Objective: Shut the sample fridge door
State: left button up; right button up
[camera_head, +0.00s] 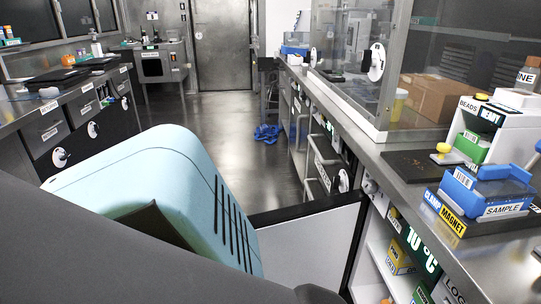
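The sample fridge door (308,245) stands open, sticking out into the aisle from the right-hand bench. Its white inner panel faces me inside a black frame. Close body parts in the foreground hide its left and lower portions. To its right is the open fridge interior (372,262), with white shelves and several small boxes, among them a yellow-and-white box (399,257). Neither gripper can be made out, so contact with the door is not visible.
The right bench carries a blue sample box (487,190), a white dispenser (500,130) and a glass enclosure (345,50). Drawers line the left bench (62,115). Blue items (267,133) lie on the aisle floor (225,135), which is otherwise mostly clear.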

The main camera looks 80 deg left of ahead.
aim_at(313, 242)
jog(key=k+j, duration=0.2)
jog(key=j, duration=0.2)
jog(key=k+j, duration=0.25)
jog(key=j, duration=0.15)
jog(key=k+j, duration=0.2)
jog(key=j, duration=0.2)
jog(key=k+j+z, duration=0.1)
jog(key=j, duration=0.3)
jog(key=k+j, duration=0.1)
jog(key=j, duration=0.35)
jog(key=k+j, duration=0.1)
jog(key=j, duration=0.3)
jog(key=k+j, duration=0.1)
jog(key=j, duration=0.35)
jog(key=k+j, duration=0.15)
jog(key=j, duration=0.25)
